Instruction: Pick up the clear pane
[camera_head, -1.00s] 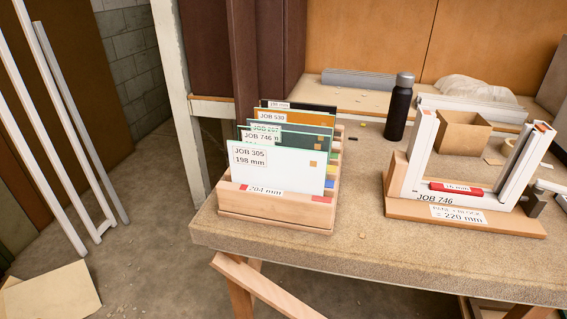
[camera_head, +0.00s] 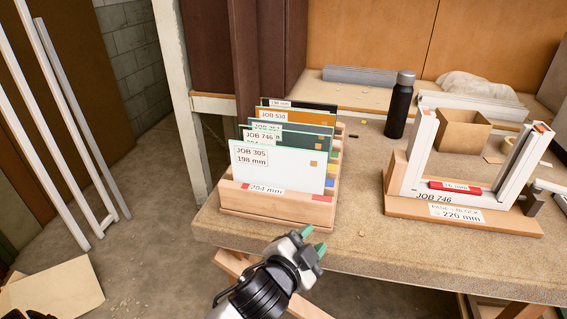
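A wooden rack (camera_head: 275,207) on the table holds several upright panes in a row. The front pane (camera_head: 280,170) is whitish and labelled JOB 305, 198 mm. Behind it a JOB 746 label (camera_head: 258,137) shows on a pane mostly hidden by the front one, with dark green, orange and black panes further back. I cannot tell for sure which pane is clear. My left gripper (camera_head: 314,242) is below and right of the rack's front in the picture, near the table's front edge. Its green fingertips are apart with nothing between them. My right gripper is not in view.
A white frame (camera_head: 413,152) labelled JOB 746 stands on a wooden base (camera_head: 470,222) at the right. A dark bottle (camera_head: 399,106) and a cardboard box (camera_head: 462,132) stand behind. The table (camera_head: 361,200) is clear between rack and frame.

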